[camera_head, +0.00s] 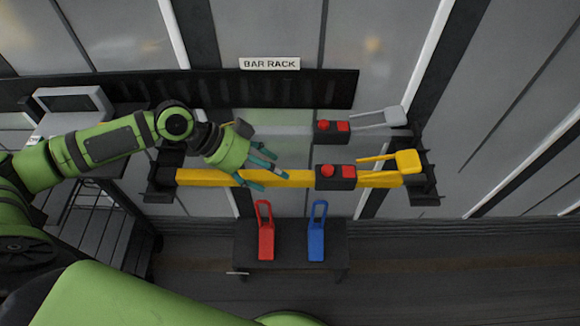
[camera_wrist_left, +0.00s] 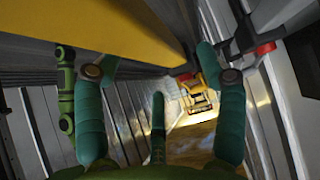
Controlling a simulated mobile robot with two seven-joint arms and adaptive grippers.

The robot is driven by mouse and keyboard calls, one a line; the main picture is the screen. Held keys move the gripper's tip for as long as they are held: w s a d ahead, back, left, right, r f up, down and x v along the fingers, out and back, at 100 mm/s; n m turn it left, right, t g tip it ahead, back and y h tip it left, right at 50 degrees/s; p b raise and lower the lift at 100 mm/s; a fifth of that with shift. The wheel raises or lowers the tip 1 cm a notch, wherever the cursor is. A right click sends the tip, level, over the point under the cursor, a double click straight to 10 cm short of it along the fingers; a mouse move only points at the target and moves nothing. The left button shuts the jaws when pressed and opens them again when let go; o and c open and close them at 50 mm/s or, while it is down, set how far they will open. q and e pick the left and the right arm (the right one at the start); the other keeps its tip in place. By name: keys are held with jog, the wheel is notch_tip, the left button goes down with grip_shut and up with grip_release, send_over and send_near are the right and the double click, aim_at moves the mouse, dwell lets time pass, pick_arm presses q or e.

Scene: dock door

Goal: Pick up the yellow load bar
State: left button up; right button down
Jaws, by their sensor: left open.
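The yellow load bar (camera_head: 300,178) lies level across the rack, with a black ratchet block with red buttons (camera_head: 335,177) and a yellow handle (camera_head: 407,161) toward its right end. My left gripper (camera_head: 264,171) is open at the bar's left-middle part, its teal fingers overlapping the bar in the head view. In the left wrist view the bar (camera_wrist_left: 110,28) fills the upper left, and the open fingers (camera_wrist_left: 157,110) stand apart with no bar seen gripped between them. Whether they touch the bar, I cannot tell. My right gripper is not in view.
A grey bar with a similar block (camera_head: 330,131) and grey handle (camera_head: 382,118) sits behind the yellow one. Below, a dark stand (camera_head: 291,252) carries a red handle (camera_head: 265,235) and a blue handle (camera_head: 317,235). A "BAR RACK" sign (camera_head: 269,63) hangs behind.

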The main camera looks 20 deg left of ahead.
aim_at(287, 185)
pick_arm(q)
jog(key=shift+d+f+p, duration=0.3)
jog(key=shift+d+p, duration=0.45)
jog(key=shift+d, duration=0.2)
jog(key=p+x, duration=0.1)
jog(key=x, duration=0.1)
jog(key=shift+d+f, duration=0.2)
jog(key=shift+f, duration=0.05)
jog(key=shift+w+d+f, duration=0.15)
jog(key=shift+f, duration=0.3)
jog(key=c, duration=1.4)
jog(key=shift+w, duration=0.15)
grip_shut()
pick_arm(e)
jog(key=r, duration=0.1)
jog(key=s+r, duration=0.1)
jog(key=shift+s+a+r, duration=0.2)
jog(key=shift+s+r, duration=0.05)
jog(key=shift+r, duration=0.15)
